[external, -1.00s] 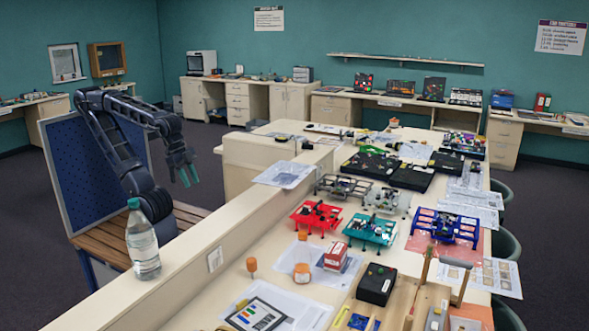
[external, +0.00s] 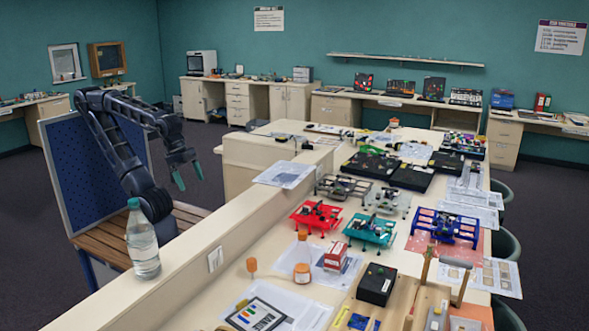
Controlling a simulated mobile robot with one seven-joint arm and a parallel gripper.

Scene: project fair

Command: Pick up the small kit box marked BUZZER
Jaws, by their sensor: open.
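No BUZZER marking can be read in this view. A small red and white box (external: 335,256) stands on papers on the long table, and a black box (external: 376,285) stands nearer the camera; I cannot tell whether either is the kit box. My gripper (external: 188,176) is open and empty, its green-tipped fingers spread and pointing down. It hangs in the air at the left, beyond the table's raised ledge and well apart from both boxes.
Orange-lidded jars (external: 302,272), a red rig (external: 316,215), a teal rig (external: 370,230) and a blue rig (external: 445,225) crowd the table. Chairs line its right side.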

